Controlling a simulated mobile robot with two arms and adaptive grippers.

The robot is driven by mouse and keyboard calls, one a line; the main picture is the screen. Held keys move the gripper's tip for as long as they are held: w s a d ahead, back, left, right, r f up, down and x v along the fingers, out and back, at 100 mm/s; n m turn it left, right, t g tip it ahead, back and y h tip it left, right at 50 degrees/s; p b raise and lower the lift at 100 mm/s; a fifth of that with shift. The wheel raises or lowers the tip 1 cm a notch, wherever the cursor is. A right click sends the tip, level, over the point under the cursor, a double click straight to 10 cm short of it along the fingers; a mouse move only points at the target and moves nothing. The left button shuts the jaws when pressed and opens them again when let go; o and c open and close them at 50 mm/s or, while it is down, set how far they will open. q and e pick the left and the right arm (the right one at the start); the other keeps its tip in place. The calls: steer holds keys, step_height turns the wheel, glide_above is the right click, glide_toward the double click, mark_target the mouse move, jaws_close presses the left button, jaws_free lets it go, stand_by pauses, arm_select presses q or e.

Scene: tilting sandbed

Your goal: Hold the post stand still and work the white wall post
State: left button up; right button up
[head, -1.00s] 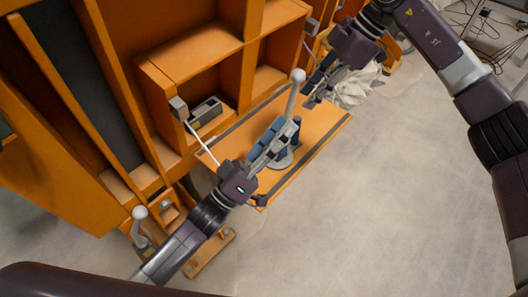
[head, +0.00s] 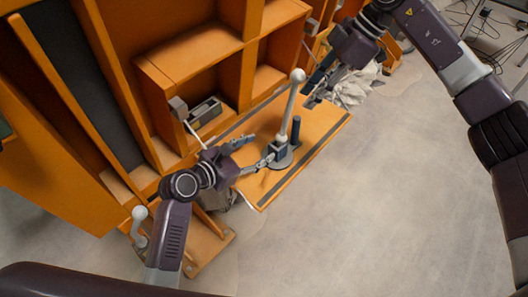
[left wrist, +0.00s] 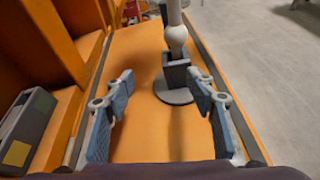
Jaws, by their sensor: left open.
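The post stand (head: 283,158) has a round grey base on the orange board, with dark upright blocks. A white-grey lever with a ball tip (head: 298,76) leans up from it. In the left wrist view the stand's base (left wrist: 174,96) lies beyond the fingers, toward the right one. My left gripper (head: 258,152) is open, low at the stand's left side; contact is unclear. The white wall post (head: 192,132) slants from a grey block by the orange cabinet; my left arm hides its lower end. My right gripper (head: 314,92) is above the board's far end, its opening unclear.
The orange board (head: 318,136) has dark edge strips. The orange cabinet (head: 190,52) stands along its left, holding a grey box (head: 204,112). Another ball-topped lever (head: 139,222) stands at lower left. Crumpled white material (head: 362,84) lies behind my right gripper. Grey floor at right is open.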

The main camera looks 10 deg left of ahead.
mark_target(281, 146)
arm_select(q)
steer(key=shift+s+d+f+n+g+h, duration=0.1)
steer(key=shift+s+d+n+g+h, duration=0.15)
steer(key=shift+d, duration=0.25)
steer(key=shift+s+d+n+g+h, duration=0.1)
steer(key=shift+d+n+h, duration=0.05)
steer(key=shift+d+n, duration=0.3)
steer(key=shift+w+d+f, duration=0.1)
steer(key=shift+w+d, duration=0.05)
steer(key=shift+d, duration=0.2)
steer(key=x, duration=0.7)
steer(key=shift+w+f, duration=0.1)
steer(key=shift+w, duration=0.05)
